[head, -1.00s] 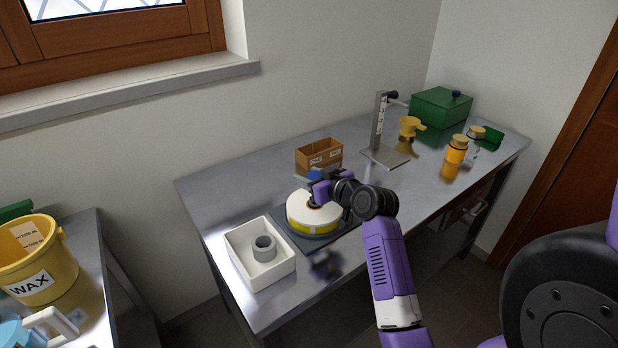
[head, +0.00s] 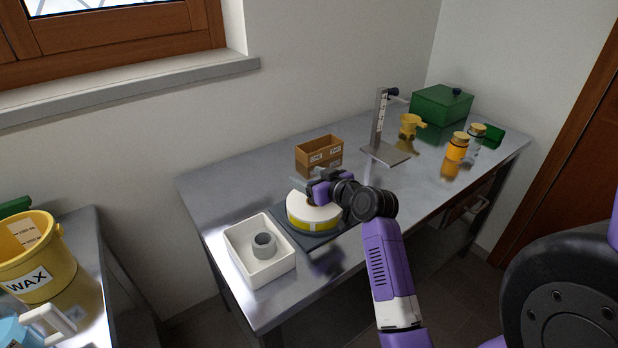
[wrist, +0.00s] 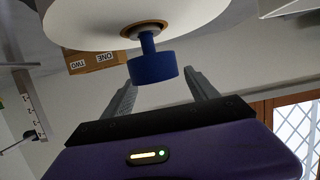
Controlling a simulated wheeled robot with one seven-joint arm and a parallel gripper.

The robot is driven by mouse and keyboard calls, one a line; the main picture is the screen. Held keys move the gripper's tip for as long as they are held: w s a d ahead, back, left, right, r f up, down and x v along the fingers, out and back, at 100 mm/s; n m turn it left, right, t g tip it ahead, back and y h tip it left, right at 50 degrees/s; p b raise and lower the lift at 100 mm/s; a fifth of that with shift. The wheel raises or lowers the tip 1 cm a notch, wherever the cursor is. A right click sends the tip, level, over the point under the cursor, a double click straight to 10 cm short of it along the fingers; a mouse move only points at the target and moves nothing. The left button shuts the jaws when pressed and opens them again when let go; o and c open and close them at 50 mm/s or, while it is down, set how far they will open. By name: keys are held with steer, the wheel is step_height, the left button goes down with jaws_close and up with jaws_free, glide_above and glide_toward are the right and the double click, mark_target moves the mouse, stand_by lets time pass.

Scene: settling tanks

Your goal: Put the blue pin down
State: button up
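The blue pin (wrist: 152,68) shows in the wrist view, which looks upside down. Its thin shank meets a brown-ringed hole in the white round drum (wrist: 120,18), and its wide head points away from the drum. My gripper (wrist: 160,80) is open, with one grey finger on each side of the pin's head and visible gaps between. In the head view my gripper (head: 309,181) is just over the top of the white drum (head: 312,217), which has a yellow band. The pin is hidden there behind my gripper.
The drum stands on a dark mat (head: 288,228). A white tray (head: 236,256) holding a grey ring (head: 263,246) is to its left. A brown labelled box (head: 319,157) is close behind, and a metal stand (head: 385,150) is to the right. The table's back left is clear.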

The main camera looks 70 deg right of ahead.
steer(key=shift+r+p, duration=0.4)
steer(key=shift+r, duration=0.1)
steer(key=shift+s+r, duration=0.2)
steer(key=shift+r, duration=0.05)
steer(key=b+v, duration=0.1)
steer(key=v, duration=1)
steer(key=shift+s+a, duration=0.2)
